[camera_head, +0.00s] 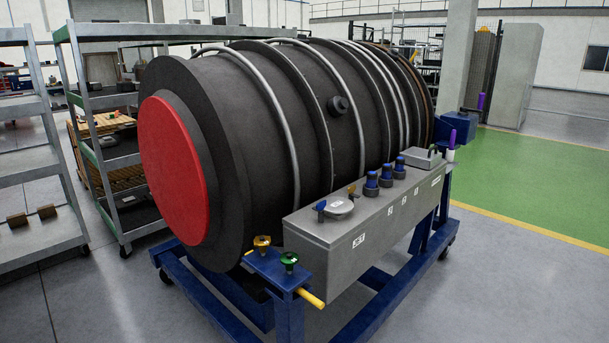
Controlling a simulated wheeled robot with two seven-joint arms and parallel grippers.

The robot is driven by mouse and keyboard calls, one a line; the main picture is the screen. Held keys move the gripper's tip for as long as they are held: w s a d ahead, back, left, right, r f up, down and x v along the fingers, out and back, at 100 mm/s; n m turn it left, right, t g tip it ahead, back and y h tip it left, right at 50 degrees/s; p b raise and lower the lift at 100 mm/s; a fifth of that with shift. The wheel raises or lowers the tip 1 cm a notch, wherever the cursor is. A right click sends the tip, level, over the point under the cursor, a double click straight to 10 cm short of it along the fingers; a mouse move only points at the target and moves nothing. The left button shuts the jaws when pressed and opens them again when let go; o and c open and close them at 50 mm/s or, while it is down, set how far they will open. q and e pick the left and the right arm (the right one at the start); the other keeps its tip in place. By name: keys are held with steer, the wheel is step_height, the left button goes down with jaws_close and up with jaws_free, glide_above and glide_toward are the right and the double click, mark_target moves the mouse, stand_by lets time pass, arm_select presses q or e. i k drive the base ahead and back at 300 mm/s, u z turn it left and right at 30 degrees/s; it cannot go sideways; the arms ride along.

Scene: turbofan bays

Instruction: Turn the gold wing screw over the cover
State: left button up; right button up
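A grey box runs along the side of the engine, and a small light-grey rounded cover (340,208) lies on its top near the front end. A small gold wing screw (351,190) stands at the cover's far edge. A blue wing screw (320,206) stands at the cover's left edge. Both are too small to tell which way their wings point. Neither of my grippers shows in the head view.
The black engine (250,120) with a red end cap (172,170) rests on a blue stand (215,305). A blue corner plate (272,268) carries gold (262,242) and green (289,259) knobs. Several blue-topped fittings (371,183) line the box (320,240). Shelves (100,130) stand left; floor is clear right.

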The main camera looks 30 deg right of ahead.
mark_target(351, 188)
steer(key=z, duration=0.35)
steer(key=i, duration=0.95)
steer(key=z, duration=0.6)
